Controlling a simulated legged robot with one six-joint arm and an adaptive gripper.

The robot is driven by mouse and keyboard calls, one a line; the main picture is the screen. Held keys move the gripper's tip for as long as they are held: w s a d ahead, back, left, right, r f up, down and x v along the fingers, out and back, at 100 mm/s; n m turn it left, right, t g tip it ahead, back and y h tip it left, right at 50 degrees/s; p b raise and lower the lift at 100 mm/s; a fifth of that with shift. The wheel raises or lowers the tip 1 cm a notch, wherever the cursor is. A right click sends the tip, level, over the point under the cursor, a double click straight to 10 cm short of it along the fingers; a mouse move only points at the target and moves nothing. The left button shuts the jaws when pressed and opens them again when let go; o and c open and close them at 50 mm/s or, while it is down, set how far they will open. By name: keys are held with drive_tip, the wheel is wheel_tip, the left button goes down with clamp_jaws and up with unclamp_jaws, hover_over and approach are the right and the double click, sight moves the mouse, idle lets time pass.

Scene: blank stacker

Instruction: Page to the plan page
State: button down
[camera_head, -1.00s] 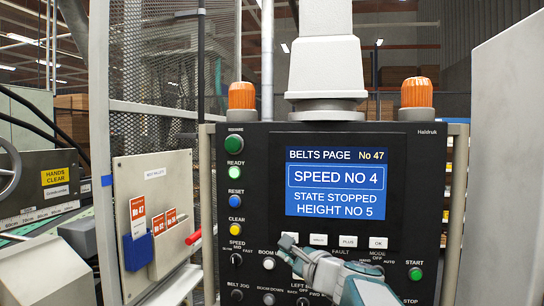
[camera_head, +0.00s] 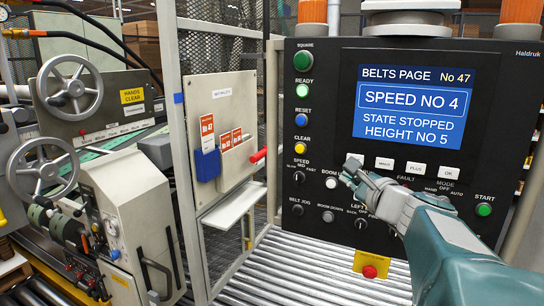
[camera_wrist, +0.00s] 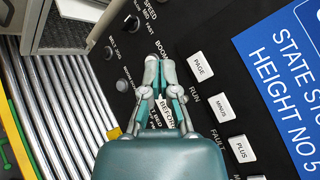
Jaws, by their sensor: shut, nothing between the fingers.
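The display (camera_head: 413,107) on the black control panel (camera_head: 325,75) reads BELTS PAGE, No 47, with SPEED NO 4 boxed, STATE STOPPED and HEIGHT NO 5. Part of it shows in the wrist view (camera_wrist: 290,65). The white PAGE button (camera_wrist: 200,66) is left of the MINUS button (camera_wrist: 216,107) and PLUS button (camera_wrist: 241,148) in the row under the display. My gripper (camera_wrist: 161,66) is shut and empty, its tips just beside the PAGE button in the wrist view. In the head view my gripper (camera_head: 350,172) partly covers that button's corner. I cannot tell whether it touches the panel.
The OK button (camera_head: 448,169) ends the row. Lamps and knobs, including the CLEAR button (camera_head: 300,148) and START button (camera_head: 484,209), surround the display. A roller conveyor (camera_head: 300,270) runs below. A red button on a yellow box (camera_head: 370,271) sits under the panel.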

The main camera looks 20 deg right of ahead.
sight(340, 159)
drive_tip(key=w+d, duration=0.5)
drive_tip(key=d, duration=0.1)
idle(1.6)
drive_tip(key=shift+w+d, duration=0.25)
drive_tip(key=shift+d, duration=0.05)
drive_tip(key=shift+w+d, duration=0.2)
drive_tip(key=shift+d, duration=0.05)
idle(0.8)
drive_tip(key=shift+s+a, duration=0.5)
drive_tip(key=shift+a, duration=0.1)
drive_tip(key=shift+s+a, duration=1.65)
drive_tip(key=shift+a, duration=0.3)
idle(0.8)
